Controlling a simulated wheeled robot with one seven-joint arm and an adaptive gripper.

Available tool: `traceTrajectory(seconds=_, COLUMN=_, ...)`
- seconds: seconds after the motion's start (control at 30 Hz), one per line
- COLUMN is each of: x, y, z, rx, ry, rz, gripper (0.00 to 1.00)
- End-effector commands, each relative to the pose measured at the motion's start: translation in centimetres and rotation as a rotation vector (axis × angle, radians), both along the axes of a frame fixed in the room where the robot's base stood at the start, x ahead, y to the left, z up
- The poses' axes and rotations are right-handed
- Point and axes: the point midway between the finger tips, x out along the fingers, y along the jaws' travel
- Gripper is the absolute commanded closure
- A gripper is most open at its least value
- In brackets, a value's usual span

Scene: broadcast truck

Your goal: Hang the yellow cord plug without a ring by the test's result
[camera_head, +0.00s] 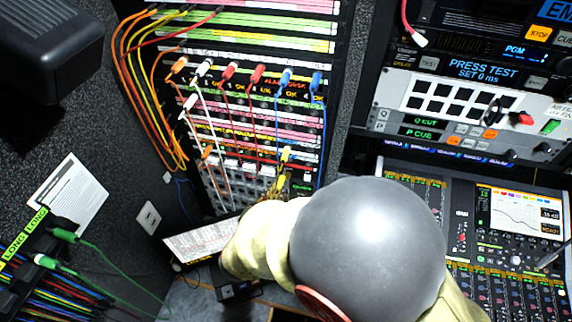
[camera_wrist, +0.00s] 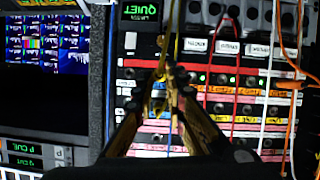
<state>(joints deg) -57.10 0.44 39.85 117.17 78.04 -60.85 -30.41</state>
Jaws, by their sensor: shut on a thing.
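A yellow cord plug (camera_head: 285,156) shows at the lower right of the patch panel in the head view, just above my gripper (camera_head: 272,208), which my arm partly hides. In the wrist view my gripper (camera_wrist: 162,82) is shut on a yellow plug, with the yellow cord (camera_wrist: 172,38) running up the picture. The fingers cover most of the plug; I cannot tell whether it has a ring or is seated in a jack. The tester screen (camera_head: 484,68) reads "PRESS TEST SET 0 ms". A hanger labelled "LONG" (camera_head: 24,236) stands at the left.
Other plugs, orange, white, red and blue (camera_head: 317,82), hang in the patch panel (camera_head: 285,47), their cords draping close to my gripper. Green cords (camera_head: 62,236) hang by the "LONG" labels. A mixing console (camera_head: 480,240) lies right, a printed sheet (camera_head: 200,240) lower left.

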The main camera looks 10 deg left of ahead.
Motion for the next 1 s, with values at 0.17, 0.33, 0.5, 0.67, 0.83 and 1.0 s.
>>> traceTrajectory(seconds=0.17, x=-0.1, y=0.0, z=0.0, rx=0.000, ry=0.000, rz=0.000, gripper=1.00)
traceTrajectory(seconds=0.33, x=-0.2, y=0.0, z=0.0, rx=-0.001, ry=0.000, rz=0.000, gripper=1.00)
traceTrajectory(seconds=0.5, x=-0.6, y=0.1, z=0.1, rx=-0.001, ry=0.000, rz=0.002, gripper=1.00)
traceTrajectory(seconds=0.67, x=-1.4, y=0.2, z=0.1, rx=-0.002, ry=0.001, rz=0.002, gripper=1.00)
traceTrajectory(seconds=0.83, x=-2.4, y=0.4, z=0.1, rx=-0.002, ry=0.002, rz=0.002, gripper=1.00)
traceTrajectory(seconds=1.0, x=-3.1, y=0.4, z=0.1, rx=-0.002, ry=0.001, rz=0.002, gripper=1.00)
